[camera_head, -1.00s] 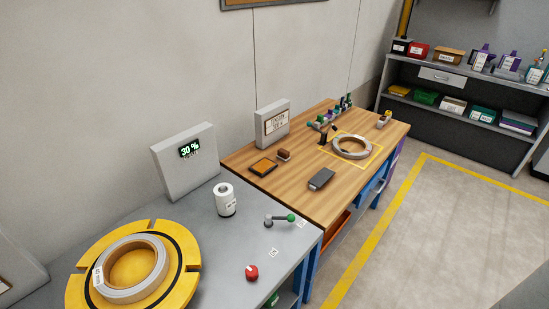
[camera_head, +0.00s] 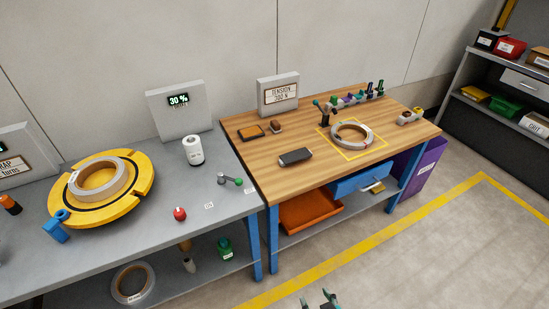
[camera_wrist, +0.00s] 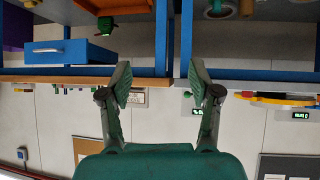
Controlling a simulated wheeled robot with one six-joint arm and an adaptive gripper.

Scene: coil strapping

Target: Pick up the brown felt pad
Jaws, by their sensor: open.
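A small brown block, which looks like the brown felt pad (camera_head: 276,126), lies on the wooden bench top (camera_head: 230,127) in front of the tension sign. A flat orange pad with a dark edge (camera_head: 251,132) lies just left of it. My gripper (camera_head: 320,299) shows only its fingertips at the bottom edge of the head view, low in front of the benches and well away from the pad. In the wrist view my gripper (camera_wrist: 160,88) is open with nothing between its fingers. That view is upside down and does not show the pad.
A dark block (camera_head: 295,157) and a strap coil (camera_head: 351,134) lie on the wooden bench. The tension sign (camera_head: 278,94) stands behind the pad. The grey bench (camera_head: 150,222) with a yellow turntable (camera_head: 128,202) adjoins on the left. The floor (camera_head: 420,250) in front is clear.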

